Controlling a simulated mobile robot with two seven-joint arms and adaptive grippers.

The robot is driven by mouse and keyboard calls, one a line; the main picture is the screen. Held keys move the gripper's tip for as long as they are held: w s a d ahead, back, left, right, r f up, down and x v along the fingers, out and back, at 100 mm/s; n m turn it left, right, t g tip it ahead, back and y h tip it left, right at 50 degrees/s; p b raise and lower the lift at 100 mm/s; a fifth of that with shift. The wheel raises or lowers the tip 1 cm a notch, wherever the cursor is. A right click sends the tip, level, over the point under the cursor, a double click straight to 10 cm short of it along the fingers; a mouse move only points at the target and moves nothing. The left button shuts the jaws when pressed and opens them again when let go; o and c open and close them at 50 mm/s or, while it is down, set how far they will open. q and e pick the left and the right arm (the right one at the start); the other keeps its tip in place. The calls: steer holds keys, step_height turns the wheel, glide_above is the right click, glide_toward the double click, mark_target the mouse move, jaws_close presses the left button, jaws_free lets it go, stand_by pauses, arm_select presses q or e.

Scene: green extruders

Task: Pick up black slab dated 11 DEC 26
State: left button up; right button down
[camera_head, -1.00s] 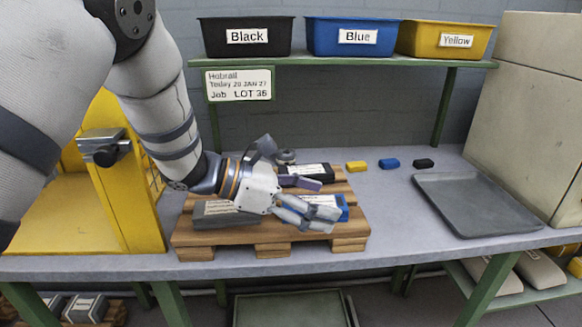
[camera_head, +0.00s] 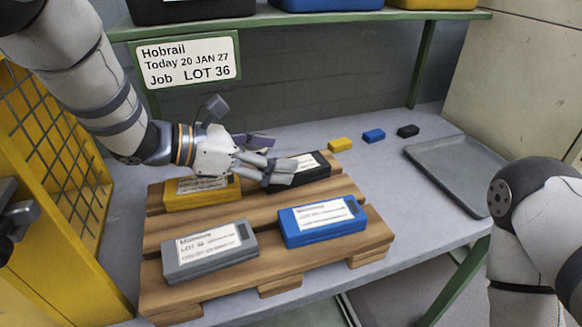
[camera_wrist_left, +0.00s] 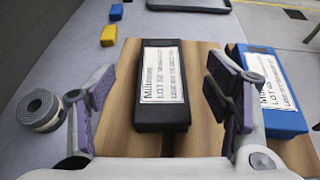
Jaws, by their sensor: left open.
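The black slab (camera_head: 318,172) lies at the back right of a wooden pallet, with a white label on top. In the left wrist view, the black slab (camera_wrist_left: 160,122) lies lengthwise between the fingers; its label print is too small to read a date for sure. My left gripper (camera_head: 268,160) is open above the slab and partly hides its left end. In the wrist view the open fingers of the left gripper (camera_wrist_left: 163,98) stand on either side of the slab, apart from it. My right arm shows at the right edge, but its gripper is out of view.
A yellow slab (camera_head: 205,196), grey slab (camera_head: 208,250) and blue slab (camera_head: 322,220) share the pallet (camera_head: 270,262). A tape roll (camera_wrist_left: 38,110) lies beside it. Small yellow, blue and black blocks and a grey tray (camera_head: 455,165) lie right. Bins stand on the shelf above.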

mark_target(311, 161)
arm_select(q)
steer(key=x, duration=0.7)
steer(key=shift+d+f, duration=0.2)
steer(key=shift+f, duration=0.1)
steer(key=shift+r, duration=0.15)
steer(key=c, duration=1.5)
